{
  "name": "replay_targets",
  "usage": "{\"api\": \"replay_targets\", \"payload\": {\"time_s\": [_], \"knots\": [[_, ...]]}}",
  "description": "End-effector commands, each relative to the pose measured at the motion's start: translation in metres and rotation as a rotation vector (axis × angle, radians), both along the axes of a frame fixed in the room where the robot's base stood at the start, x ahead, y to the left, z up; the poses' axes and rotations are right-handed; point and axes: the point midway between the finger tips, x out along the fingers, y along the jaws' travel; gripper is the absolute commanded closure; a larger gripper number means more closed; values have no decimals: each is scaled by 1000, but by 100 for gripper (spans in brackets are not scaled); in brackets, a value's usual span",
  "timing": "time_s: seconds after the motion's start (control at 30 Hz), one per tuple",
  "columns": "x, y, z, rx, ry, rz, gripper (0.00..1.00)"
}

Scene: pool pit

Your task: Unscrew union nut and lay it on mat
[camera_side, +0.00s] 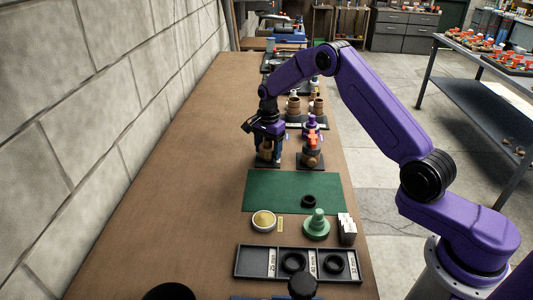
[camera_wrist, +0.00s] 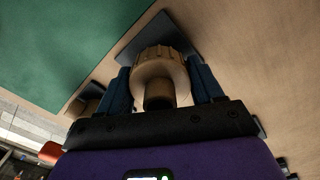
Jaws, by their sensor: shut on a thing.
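The union nut (camera_wrist: 158,58) is a tan ribbed ring around a tan pipe end (camera_wrist: 158,98), above a dark base plate (camera_wrist: 186,38) in the wrist view. My gripper (camera_wrist: 161,88) has its two blue fingers on either side of the nut, shut on it. In the side view my gripper (camera_side: 267,150) points down over the fitting, which it mostly hides. The green mat (camera_side: 270,190) lies just in front of the fitting on the bench. A black ring (camera_side: 308,201) lies on the mat's right part. Whether the nut's thread is engaged is hidden.
A fitting with an orange handle (camera_side: 312,140) stands close right of my gripper. Nearer are a round dish (camera_side: 263,221), a green knobbed piece (camera_side: 316,225), a white box (camera_side: 346,229) and a compartment tray (camera_side: 245,262). The mat's left side is clear.

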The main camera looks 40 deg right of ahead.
Motion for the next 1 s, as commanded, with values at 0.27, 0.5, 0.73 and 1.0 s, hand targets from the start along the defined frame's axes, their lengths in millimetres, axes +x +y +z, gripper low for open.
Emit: {"api": "replay_targets", "payload": {"time_s": [0.27, 0.5, 0.73, 1.0], "knots": [[0, 0, 0, 0, 2, 150, 68], [0, 0, 1, 0, 1, 312, 68], [0, 0, 9, 0, -1, 308, 68], [0, 0, 21, -1, -1, 307, 68]]}}
